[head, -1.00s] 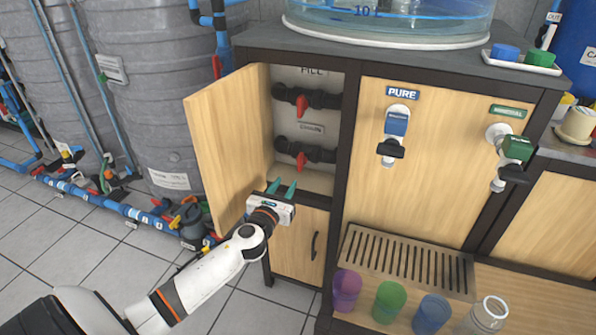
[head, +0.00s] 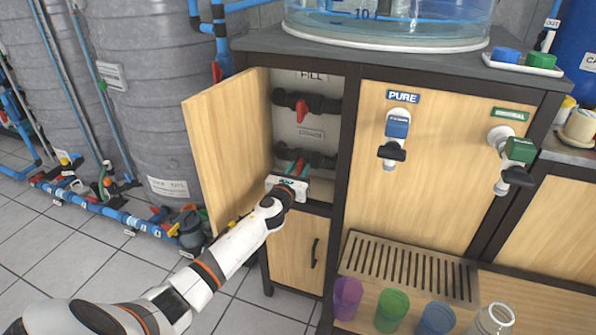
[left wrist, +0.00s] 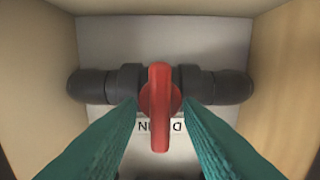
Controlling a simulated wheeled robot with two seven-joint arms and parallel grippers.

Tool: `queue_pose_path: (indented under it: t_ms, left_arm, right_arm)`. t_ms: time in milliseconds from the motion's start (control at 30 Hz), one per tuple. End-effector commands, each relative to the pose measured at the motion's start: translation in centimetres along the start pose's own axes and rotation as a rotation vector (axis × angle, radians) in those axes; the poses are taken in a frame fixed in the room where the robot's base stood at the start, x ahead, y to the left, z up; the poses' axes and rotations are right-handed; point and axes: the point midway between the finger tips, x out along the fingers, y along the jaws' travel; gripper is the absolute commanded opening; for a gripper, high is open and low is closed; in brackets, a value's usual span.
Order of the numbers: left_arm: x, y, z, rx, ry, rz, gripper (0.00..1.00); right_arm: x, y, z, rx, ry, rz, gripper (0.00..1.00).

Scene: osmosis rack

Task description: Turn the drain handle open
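The red drain handle (left wrist: 160,108) stands crosswise to its black pipe (left wrist: 92,86) in the left wrist view. A partly covered label, upside down there, sits behind it. In the head view the lower black valve pipe (head: 322,160) runs inside the open cabinet, its handle mostly hidden by my gripper. My left gripper (head: 296,167) reaches into the cabinet at this valve. Its two green fingers (left wrist: 160,106) are apart, one on each side of the red handle, with small gaps showing. My right gripper is not in view.
The cabinet's wooden door (head: 230,150) stands open to the left. The upper valve, under a FILL label, has a red handle (head: 301,108). Cabinet walls (left wrist: 285,80) close in on both sides. Several cups and a slatted drip tray (head: 352,262) are at the lower right.

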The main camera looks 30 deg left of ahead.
Motion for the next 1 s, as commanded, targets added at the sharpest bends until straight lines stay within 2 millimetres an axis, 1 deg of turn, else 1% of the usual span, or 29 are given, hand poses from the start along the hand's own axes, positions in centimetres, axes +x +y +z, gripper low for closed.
queue_pose_path:
  t_ms: [33, 100, 200, 467, 633, 767, 1000]
  left_arm:
    - [-0.01, 0.00, 0.01, 0.000, 0.000, 0.000, 0.25]
    - [-0.02, 0.00, 0.01, 0.000, 0.000, 0.000, 0.14]
    - [-0.03, -0.01, 0.02, 0.000, 0.000, 0.000, 0.00]
    - [-0.04, -0.02, 0.03, -0.013, 0.000, 0.000, 0.00]
    - [-0.03, -0.04, 0.06, -0.068, 0.000, 0.000, 0.00]
    - [-0.03, -0.09, 0.09, -0.147, 0.000, -0.001, 0.00]
    - [-0.03, -0.22, 0.16, -0.357, 0.000, -0.001, 0.00]
  right_arm:
    - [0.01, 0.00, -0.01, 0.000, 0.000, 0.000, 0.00]
    - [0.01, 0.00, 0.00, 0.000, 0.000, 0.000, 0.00]
    - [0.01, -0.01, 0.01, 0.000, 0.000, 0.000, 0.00]
    - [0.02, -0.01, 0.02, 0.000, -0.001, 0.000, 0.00]
    - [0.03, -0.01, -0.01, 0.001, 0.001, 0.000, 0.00]
    - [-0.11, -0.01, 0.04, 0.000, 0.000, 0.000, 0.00]
    - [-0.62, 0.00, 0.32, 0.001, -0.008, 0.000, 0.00]
